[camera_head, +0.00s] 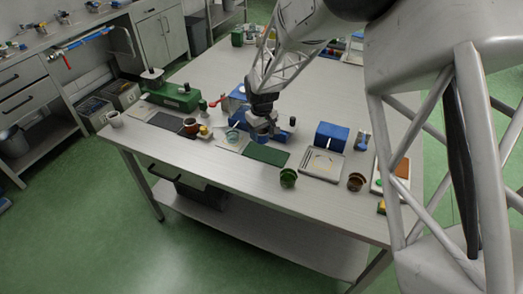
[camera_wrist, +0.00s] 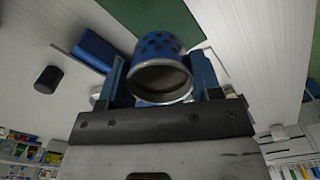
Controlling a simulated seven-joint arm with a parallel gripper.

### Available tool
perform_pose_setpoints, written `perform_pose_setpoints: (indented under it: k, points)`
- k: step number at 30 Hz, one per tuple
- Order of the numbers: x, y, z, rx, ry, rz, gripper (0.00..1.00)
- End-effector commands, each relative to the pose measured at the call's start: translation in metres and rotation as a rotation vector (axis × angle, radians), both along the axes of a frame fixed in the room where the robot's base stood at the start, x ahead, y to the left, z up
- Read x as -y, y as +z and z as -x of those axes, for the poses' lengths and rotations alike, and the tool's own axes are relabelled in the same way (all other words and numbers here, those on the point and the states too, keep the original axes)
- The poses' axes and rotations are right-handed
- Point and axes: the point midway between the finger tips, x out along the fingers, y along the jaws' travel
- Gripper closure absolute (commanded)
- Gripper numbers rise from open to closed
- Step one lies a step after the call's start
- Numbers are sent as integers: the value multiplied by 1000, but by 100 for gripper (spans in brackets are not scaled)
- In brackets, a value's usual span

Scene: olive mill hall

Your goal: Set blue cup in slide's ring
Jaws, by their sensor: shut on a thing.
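The blue cup (camera_wrist: 162,75) has dark dots and a pale rim, and shows large in the wrist view with its open end toward the camera. My gripper (camera_wrist: 160,82) is shut on it, one blue finger on each side. In the head view my gripper (camera_head: 262,128) hangs above the table, left of and behind the green mat (camera_head: 266,155). The cup is hard to tell from the fingers there. A pale plate (camera_head: 308,168) with a faint round outline, possibly the slide's ring, lies right of the mat, in front of a blue block (camera_head: 331,136).
A green cup (camera_head: 288,178) stands near the front edge, and a brown cup (camera_head: 356,182) stands right of the plate. A glass dish (camera_head: 232,135) is left of my gripper. A dark cylinder (camera_head: 292,122) is close on its right.

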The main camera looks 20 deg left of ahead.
Motion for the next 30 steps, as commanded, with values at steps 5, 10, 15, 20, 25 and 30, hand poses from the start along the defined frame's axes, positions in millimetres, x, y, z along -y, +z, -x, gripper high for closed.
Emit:
perform_pose_setpoints:
  k: [5, 10, 15, 20, 25, 30]
  points:
    - [0, 0, 0, 0, 0, 0, 57]
    - [-1, 1, -3, 0, 0, 0, 57]
    - [-5, 7, -21, 1, 0, 0, 57]
    - [-12, 21, -52, 2, -1, -1, 57]
    - [-18, 39, -93, 2, 0, -2, 57]
    - [-21, 54, -125, 1, 2, 0, 57]
